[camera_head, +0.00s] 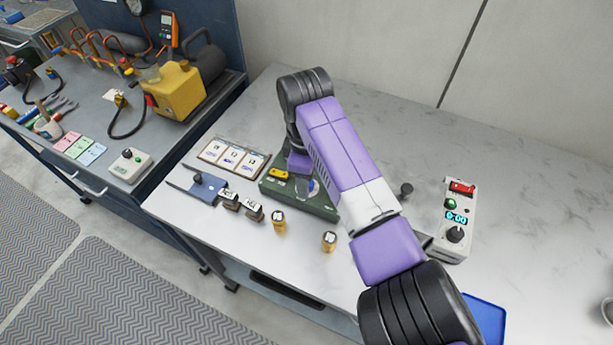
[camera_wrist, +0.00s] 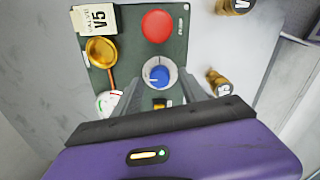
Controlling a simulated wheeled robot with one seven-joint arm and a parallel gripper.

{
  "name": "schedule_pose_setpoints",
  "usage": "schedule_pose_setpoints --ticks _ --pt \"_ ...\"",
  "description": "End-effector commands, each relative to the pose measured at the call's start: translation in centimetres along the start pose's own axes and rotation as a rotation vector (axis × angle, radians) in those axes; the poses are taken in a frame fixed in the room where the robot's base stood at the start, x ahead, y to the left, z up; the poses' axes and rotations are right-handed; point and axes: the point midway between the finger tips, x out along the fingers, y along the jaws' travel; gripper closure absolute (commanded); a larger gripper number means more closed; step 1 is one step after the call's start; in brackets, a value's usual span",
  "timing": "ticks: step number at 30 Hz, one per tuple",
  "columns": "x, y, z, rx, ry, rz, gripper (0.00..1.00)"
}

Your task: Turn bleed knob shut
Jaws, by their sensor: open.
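A dark green valve panel (camera_head: 322,208) lies on the pale bench, partly hidden behind my arm in the head view. In the wrist view the panel (camera_wrist: 177,45) carries a blue round knob (camera_wrist: 160,74) with a pale pointer line, set inside a whitish ring. It is likely the bleed knob; its label is not visible. My gripper (camera_wrist: 159,93) is open above the panel, its grey fingers reaching towards either side of the knob. I cannot tell whether they touch it. In the head view the fingers are mostly hidden.
The panel also holds a red round button (camera_wrist: 158,26), a brass handle (camera_wrist: 101,51), a gauge (camera_wrist: 109,103) and a V5 tag (camera_wrist: 95,18). Brass cylinders (camera_head: 279,222) (camera_head: 329,241) stand near its front edge. A control box (camera_head: 457,220) stands right. The bench behind is clear.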

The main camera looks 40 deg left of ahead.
Motion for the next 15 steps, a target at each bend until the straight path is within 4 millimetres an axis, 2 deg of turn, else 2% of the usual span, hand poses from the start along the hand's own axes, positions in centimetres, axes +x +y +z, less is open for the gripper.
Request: schedule_pose_setpoints --ticks 9,15 --pt "-4.8 0.1 0.0 0.0 0.002 0.005 0.5" --pt "-7.0 0.1 0.0 0.0 0.001 0.003 0.5"
